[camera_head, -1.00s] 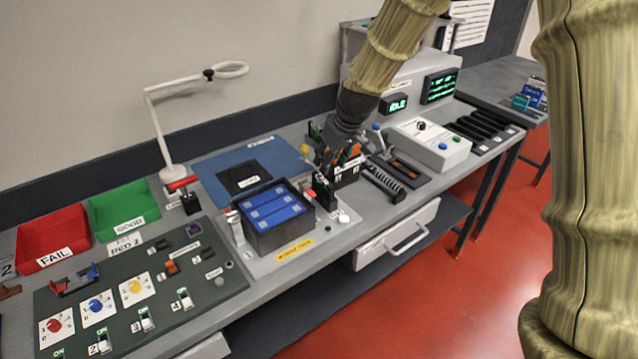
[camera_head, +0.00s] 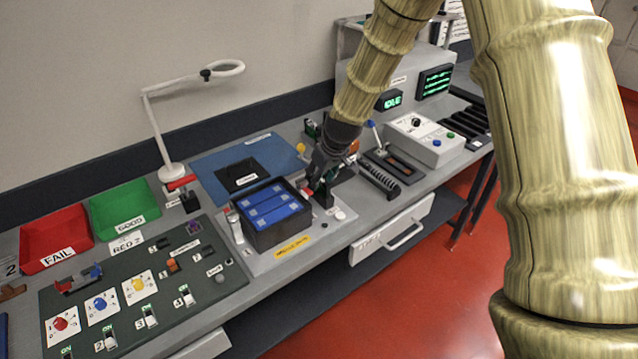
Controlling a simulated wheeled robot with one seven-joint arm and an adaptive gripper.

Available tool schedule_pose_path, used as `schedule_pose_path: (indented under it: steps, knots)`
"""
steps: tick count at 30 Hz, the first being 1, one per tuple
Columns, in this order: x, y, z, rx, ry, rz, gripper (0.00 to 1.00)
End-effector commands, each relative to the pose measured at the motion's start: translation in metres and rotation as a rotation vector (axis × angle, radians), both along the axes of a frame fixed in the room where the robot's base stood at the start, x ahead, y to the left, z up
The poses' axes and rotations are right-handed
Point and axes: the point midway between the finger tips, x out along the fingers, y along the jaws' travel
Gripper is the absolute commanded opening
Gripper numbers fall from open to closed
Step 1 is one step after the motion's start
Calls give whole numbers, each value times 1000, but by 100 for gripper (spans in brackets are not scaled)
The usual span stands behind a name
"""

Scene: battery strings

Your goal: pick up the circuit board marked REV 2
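My gripper (camera_head: 316,182) points down over the bench, just right of the black box with blue cells (camera_head: 278,232). A small dark upright holder (camera_head: 324,199) stands directly below and behind the fingers. A small patch of green and red shows at the fingertips, too small to tell whether it is a held board. The fingers are dark and partly hidden, so their opening is unclear.
A green GOOD tray (camera_head: 145,194) and red FAIL tray (camera_head: 82,226) stand at the left, behind a dark switch panel (camera_head: 215,262). A blue mat (camera_head: 210,160) lies behind the box. A white lamp (camera_head: 172,172) rises at the back. A control box (camera_head: 430,150) stands at right.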

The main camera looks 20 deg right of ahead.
Motion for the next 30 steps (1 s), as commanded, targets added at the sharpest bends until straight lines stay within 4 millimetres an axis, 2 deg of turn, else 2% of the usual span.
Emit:
schedule_pose_path:
  steps: [6,15,17,22,30]
  knots:
    - [6,2,-14,0,0,-1,39]
    - [7,2,-16,0,-1,-1,39]
    - [7,2,-16,0,-1,-1,32]
    - [7,2,-16,0,-1,-1,1]
    - [7,2,-16,0,-1,-1,0]
